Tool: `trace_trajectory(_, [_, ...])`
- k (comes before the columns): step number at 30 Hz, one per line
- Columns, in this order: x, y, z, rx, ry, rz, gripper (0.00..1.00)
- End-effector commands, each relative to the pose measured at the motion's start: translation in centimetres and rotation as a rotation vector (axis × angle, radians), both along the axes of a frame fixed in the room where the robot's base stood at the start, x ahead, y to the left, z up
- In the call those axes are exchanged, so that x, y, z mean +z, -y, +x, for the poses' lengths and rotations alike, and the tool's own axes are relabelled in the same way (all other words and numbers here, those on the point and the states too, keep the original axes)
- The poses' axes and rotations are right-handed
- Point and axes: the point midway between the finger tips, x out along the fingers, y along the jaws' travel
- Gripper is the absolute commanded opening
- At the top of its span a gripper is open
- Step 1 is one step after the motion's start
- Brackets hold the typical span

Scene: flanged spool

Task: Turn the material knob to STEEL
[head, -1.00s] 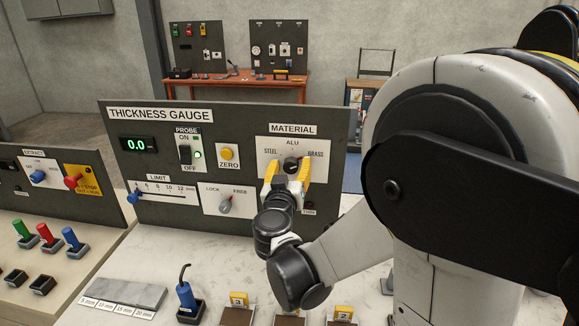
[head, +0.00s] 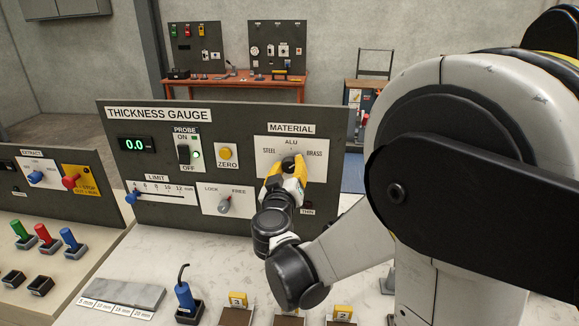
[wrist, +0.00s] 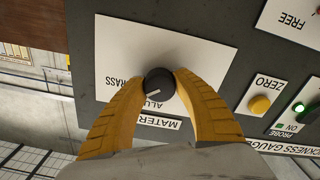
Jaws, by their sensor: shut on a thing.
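The material knob (head: 289,162) is a round black knob on a white plate labelled STEEL at left, ALU at top and BRASS at right. My gripper (head: 286,172) is at the panel with its yellow fingers shut on the knob. In the wrist view, the picture is roughly upside down, and the fingers (wrist: 161,80) press the knob (wrist: 160,88) from both sides. A white pointer line on the knob slants toward the ALU and BRASS side; its exact setting is hard to tell. The STEEL label is hidden in the wrist view.
The thickness gauge panel (head: 150,212) also bears a yellow ZERO button (head: 225,153), a probe switch (head: 184,154), a LOCK/FREE knob (head: 224,203) and a limit slider (head: 133,197). The display (head: 134,144) reads 0.0. A blue-handled probe (head: 185,296) stands on the bench in front.

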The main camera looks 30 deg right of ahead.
Motion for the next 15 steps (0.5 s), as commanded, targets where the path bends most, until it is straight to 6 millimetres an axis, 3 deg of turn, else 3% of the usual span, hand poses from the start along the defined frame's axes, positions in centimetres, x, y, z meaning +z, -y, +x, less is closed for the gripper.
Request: trace_trajectory(15, [-0.01, -0.05, 0.07, 0.0, -0.272, -0.406, 0.03])
